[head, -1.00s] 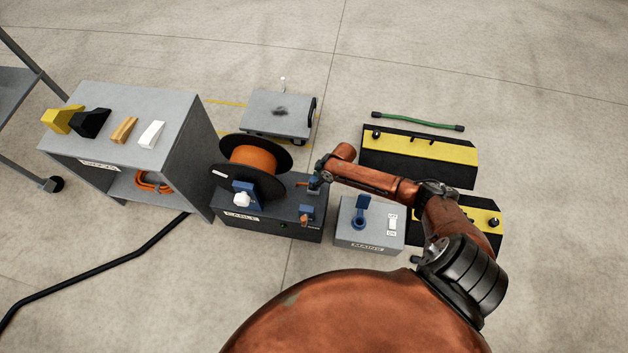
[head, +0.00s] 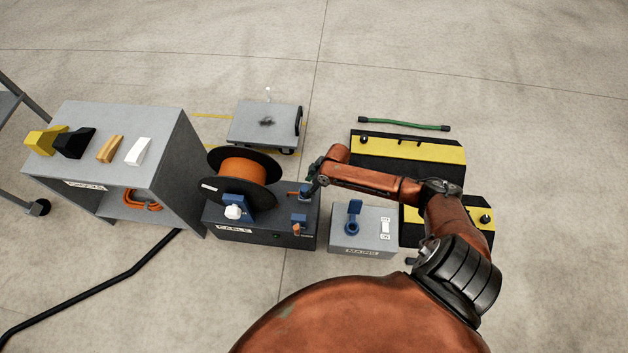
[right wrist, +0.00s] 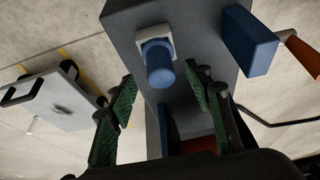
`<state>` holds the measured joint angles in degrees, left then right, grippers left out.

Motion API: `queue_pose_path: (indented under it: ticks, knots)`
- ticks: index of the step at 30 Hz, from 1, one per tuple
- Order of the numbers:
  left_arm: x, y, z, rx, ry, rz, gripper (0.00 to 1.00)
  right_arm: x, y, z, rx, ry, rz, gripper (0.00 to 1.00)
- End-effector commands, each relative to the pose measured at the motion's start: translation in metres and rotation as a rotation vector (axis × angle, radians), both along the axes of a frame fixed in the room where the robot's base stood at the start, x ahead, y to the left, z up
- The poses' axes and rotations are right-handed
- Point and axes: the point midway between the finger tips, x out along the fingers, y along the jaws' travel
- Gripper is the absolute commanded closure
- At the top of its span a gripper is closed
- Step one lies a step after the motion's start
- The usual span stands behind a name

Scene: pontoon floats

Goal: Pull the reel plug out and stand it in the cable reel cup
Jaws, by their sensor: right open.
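The cable reel (head: 236,168), an orange drum between black discs, sits on a dark box marked CABLE (head: 262,225). In the right wrist view a blue cylinder, seemingly the reel plug (right wrist: 159,65), sits in a pale square socket (right wrist: 153,36) on a grey face. My right gripper (right wrist: 160,75) is open, its green-padded fingers one on each side of the plug, with visible gaps. In the head view the right gripper (head: 314,178) is at the box's right end, partly hiding the parts there. I cannot clearly identify the cup. My left gripper is not in view.
A blue block (right wrist: 250,40) with an orange-brown handle is close to the right finger. The MAINS box (head: 364,240) stands right of the reel. A grey cabinet (head: 170,135) with coloured wedges stands left, a low trolley (head: 264,125) behind. Black-and-yellow blocks (head: 408,148) lie right.

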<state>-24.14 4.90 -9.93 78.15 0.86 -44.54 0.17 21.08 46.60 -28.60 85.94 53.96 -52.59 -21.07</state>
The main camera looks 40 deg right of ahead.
Motion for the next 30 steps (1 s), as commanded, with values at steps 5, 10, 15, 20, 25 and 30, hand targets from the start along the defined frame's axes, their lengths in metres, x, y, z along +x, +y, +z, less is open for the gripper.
queue_pose_path:
  ticks: [5, 10, 15, 20, 25, 30]
  knots:
    - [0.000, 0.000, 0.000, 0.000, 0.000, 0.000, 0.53, -0.012, -0.011, 0.036, -0.002, -0.001, 0.002, 0.53]
    - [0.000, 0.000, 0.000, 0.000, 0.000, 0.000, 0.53, -0.020, -0.016, 0.060, -0.002, 0.000, 0.001, 0.53]
    - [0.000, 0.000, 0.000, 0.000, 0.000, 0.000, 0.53, -0.023, -0.019, 0.071, 0.000, 0.000, 0.000, 0.53]
    - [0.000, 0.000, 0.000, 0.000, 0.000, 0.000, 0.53, -0.024, -0.019, 0.073, 0.000, 0.000, 0.000, 0.53]
    - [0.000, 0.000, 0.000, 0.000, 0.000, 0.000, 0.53, -0.023, -0.019, 0.073, 0.000, 0.000, 0.000, 0.53]
    - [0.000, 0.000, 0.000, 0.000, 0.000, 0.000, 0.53, -0.023, -0.019, 0.072, 0.000, 0.000, 0.000, 0.53]
